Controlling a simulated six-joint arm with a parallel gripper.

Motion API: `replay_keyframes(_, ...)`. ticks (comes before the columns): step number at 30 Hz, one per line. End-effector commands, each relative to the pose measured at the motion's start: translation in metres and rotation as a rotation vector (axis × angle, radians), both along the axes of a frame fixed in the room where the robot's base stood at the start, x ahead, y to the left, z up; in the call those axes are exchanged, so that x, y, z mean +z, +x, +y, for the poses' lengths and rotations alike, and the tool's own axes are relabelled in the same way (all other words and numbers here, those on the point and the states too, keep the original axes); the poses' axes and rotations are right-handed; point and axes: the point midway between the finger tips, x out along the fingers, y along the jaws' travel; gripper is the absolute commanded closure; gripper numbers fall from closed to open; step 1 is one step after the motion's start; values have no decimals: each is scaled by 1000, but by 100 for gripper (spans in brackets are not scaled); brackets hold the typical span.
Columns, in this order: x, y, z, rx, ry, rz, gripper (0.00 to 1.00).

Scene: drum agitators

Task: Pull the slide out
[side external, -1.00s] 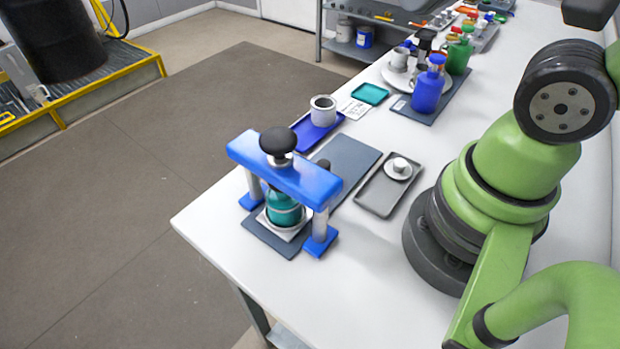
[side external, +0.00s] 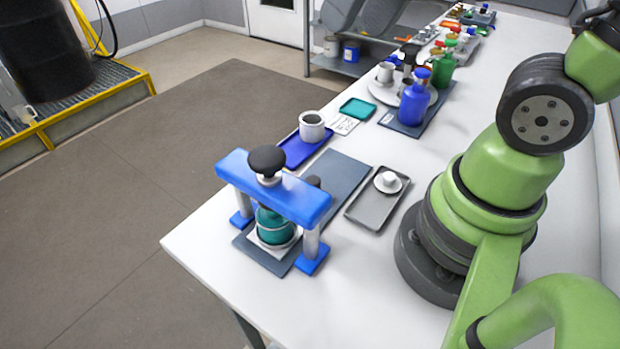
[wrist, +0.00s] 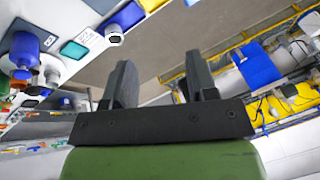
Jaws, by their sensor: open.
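A blue press frame (side external: 270,188) with a black round knob (side external: 267,158) stands near the table's front left corner. Under its crossbar, a teal bottle (side external: 274,226) sits on a white square slide (side external: 272,244), over a dark grey base plate (side external: 345,180). The bottle and the frame's legs hide part of the slide. My gripper (wrist: 160,85) shows in the wrist view with its two dark fingers apart and nothing between them. It is not in the side view, and it is away from the slide.
A grey tray (side external: 362,216) with a white round part (side external: 388,181) lies right of the press. A blue tray (side external: 292,152) with a grey cup (side external: 311,127) is behind it. A blue bottle (side external: 414,103) and a green bottle (side external: 443,70) stand farther back. White table shows around the press.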

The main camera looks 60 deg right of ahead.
Motion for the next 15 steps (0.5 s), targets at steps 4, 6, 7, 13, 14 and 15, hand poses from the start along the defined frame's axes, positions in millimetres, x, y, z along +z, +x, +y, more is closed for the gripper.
replay_keyframes(4, -25, 35, -2, 26, -19, 185, 48)
replay_keyframes(6, -41, 50, -3, 39, -26, 267, 48)
replay_keyframes(7, -48, 56, -4, 44, -30, 302, 48)
replay_keyframes(13, -108, 85, -7, 81, -46, 530, 48)
replay_keyframes(14, -117, 88, -8, 87, -48, 561, 48)
replay_keyframes(15, -129, 91, -8, 95, -49, 599, 48)
